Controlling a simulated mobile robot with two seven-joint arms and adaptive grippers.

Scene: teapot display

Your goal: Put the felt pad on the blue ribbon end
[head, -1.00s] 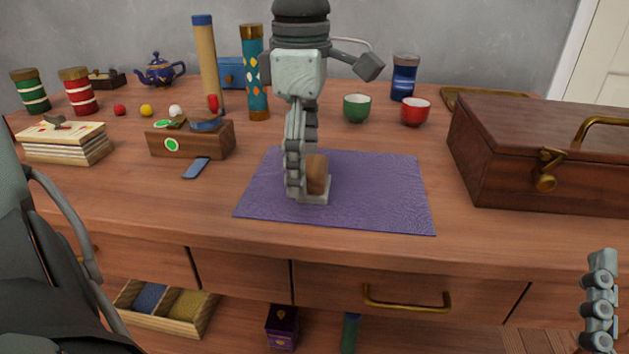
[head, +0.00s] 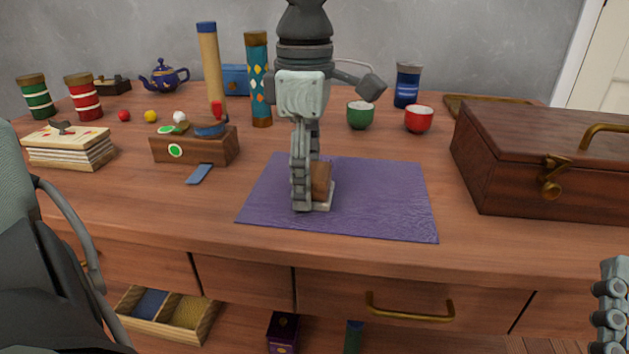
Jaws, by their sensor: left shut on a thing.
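My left gripper (head: 312,200) points down over the purple mat (head: 390,200), shut on a brown block with a pale grey base (head: 321,178). This looks like the felt pad; the gripper's fingers hide part of it. It is at or just above the mat; I cannot tell if it touches. The blue ribbon end (head: 200,174) lies on the table in front of the small wooden box (head: 215,150), left of the mat. My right gripper (head: 611,310) is partly in view at the lower right edge; its opening does not show.
A large wooden case (head: 500,170) stands right of the mat. Green (head: 360,115) and red (head: 418,119) cups stand behind it. A stack of cards (head: 70,148) and tall tubes (head: 258,80) stand left and back. Bare table lies between the ribbon end and the mat.

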